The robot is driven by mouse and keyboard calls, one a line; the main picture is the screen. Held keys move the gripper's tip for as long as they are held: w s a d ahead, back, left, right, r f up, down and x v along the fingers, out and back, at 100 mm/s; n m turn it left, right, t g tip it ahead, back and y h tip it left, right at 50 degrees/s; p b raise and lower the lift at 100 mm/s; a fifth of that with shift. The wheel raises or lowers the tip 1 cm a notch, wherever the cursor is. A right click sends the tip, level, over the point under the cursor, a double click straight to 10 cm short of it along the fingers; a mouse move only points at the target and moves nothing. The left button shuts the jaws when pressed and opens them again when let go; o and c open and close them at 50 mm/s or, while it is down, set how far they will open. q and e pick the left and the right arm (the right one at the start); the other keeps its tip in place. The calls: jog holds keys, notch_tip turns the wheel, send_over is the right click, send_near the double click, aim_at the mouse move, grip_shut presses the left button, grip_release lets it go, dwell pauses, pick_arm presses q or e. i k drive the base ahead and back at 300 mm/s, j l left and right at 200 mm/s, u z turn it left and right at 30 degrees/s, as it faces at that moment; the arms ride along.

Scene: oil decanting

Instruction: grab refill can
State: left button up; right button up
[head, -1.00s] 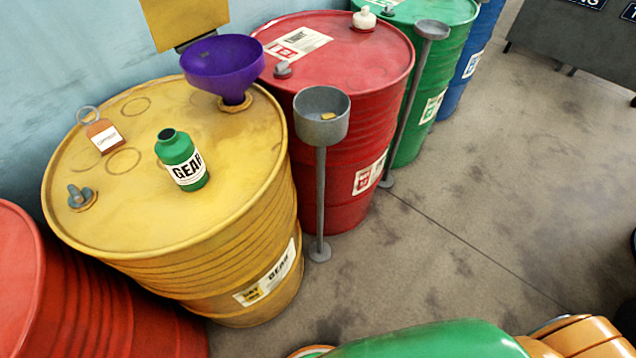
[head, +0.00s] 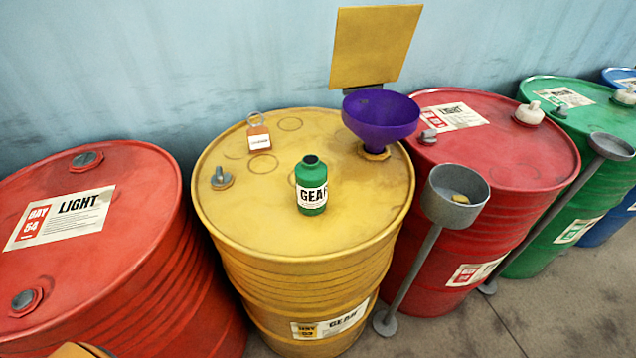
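The refill can is most likely the small green can (head: 312,172) with a white label reading GEAR. It stands upright and open-topped on the lid of the yellow drum (head: 250,225), near the middle. A purple funnel (head: 382,112) sits in the drum's bung at the back right of the lid. Neither of my grippers is in view. Only a small orange piece shows at the bottom left edge, and I cannot tell what it is.
A red drum (head: 130,265) stands close on the left and another red drum (head: 520,165) on the right. A grey cup on a stand (head: 455,197) is in front of the right gap. A tag (head: 259,137) and a bung plug (head: 221,179) lie on the yellow lid.

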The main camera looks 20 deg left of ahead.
aim_at(311, 178)
jog(key=l+u, duration=0.1)
jog(key=l, duration=0.9)
jog(key=k+l+u, duration=0.15)
jog(key=l, duration=0.85)
